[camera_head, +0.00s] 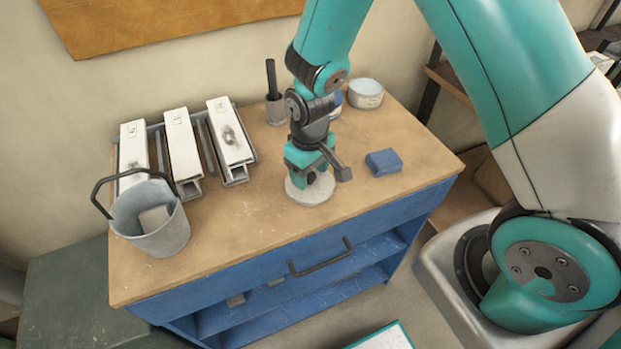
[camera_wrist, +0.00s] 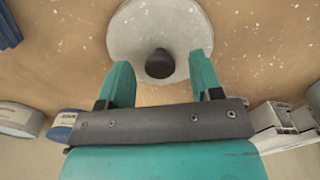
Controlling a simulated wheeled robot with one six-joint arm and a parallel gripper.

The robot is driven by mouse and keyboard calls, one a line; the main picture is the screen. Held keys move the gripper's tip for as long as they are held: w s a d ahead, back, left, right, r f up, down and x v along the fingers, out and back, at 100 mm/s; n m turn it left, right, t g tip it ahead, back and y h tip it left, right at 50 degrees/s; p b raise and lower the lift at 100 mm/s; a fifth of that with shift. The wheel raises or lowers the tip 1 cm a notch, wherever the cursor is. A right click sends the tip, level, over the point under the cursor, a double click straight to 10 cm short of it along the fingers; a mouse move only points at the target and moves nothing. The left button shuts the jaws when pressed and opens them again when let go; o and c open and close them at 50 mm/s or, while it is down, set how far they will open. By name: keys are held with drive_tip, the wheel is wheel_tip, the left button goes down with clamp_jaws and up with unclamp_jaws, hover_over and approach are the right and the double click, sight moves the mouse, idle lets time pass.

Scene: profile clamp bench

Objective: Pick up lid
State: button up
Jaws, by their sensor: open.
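The lid (camera_head: 311,190) is a round, pale grey disc lying flat on the wooden bench top. In the wrist view the lid (camera_wrist: 133,38) shows a dark round knob (camera_wrist: 160,64) near its middle. My gripper (camera_head: 310,179) is above the lid and points down at it. In the wrist view my gripper (camera_wrist: 160,70) is open, with one teal finger on each side of the knob. I cannot tell whether the fingers touch the knob or lid. In the head view my gripper hides the knob.
A grey bucket (camera_head: 155,238) stands at the bench's front left, before white profiles (camera_head: 183,145) on a rack. A dark rod stands in a small cup (camera_head: 275,112) behind. A round tin (camera_head: 366,94) and blue block (camera_head: 384,162) are right. The bench front (camera_head: 235,240) is clear.

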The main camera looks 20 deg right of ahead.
drive_tip(key=shift+f, duration=0.25)
drive_tip(key=c, duration=1)
drive_tip(key=shift+o, duration=0.2)
drive_tip(key=shift+r, duration=0.1)
